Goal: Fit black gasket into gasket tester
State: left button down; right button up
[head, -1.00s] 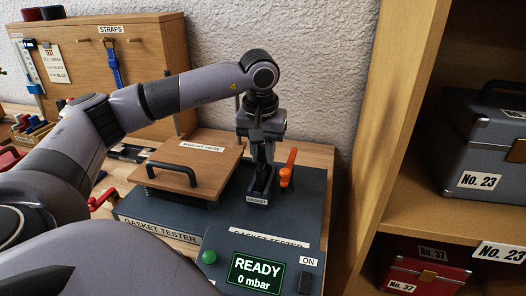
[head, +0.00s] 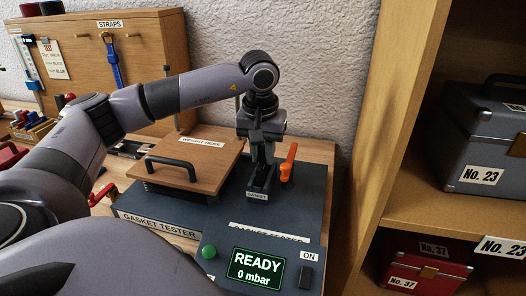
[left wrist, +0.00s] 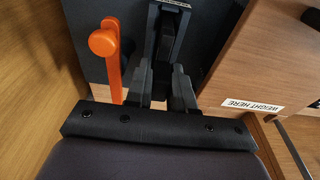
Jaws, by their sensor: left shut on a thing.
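The gasket tester (head: 300,207) is a dark grey unit with a block labelled GASKET (head: 258,194) at its back. My left gripper (head: 262,170) points down at this block, its jaws closed just above or in the slot. It is shut on the black gasket, which hardly stands out from the dark fingers and block. The left wrist view shows the gripper fingers (left wrist: 161,88) over the slotted dark block (left wrist: 168,28). I cannot tell how deep the gasket sits. My right gripper is not in view.
An orange lever (head: 288,165) stands close right of the block. A wooden plate with a black handle, marked WEIGHT HERE (head: 210,158), lies to the left. The tester's screen (head: 256,269) reads READY, 0 mbar. A shelf (head: 415,210) with cases closes off the right.

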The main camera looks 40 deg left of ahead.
pick_arm(q)
jog(key=shift+f+b, duration=0.4)
jog(key=shift+f, duration=0.25)
dwell(0.4)
jog(key=c, duration=0.6)
grip_release()
jog(key=shift+c, duration=0.2)
notch_tip(320, 180, up, 2)
jog(key=shift+r+p, duration=0.25)
jog(key=shift+p, duration=0.8)
jog(key=shift+r+p, duration=0.7)
jog(key=shift+r, duration=0.2)
jog(key=shift+r+p, duration=1.4)
jog(key=shift+r, duration=0.3)
jog(key=shift+f, duration=0.1)
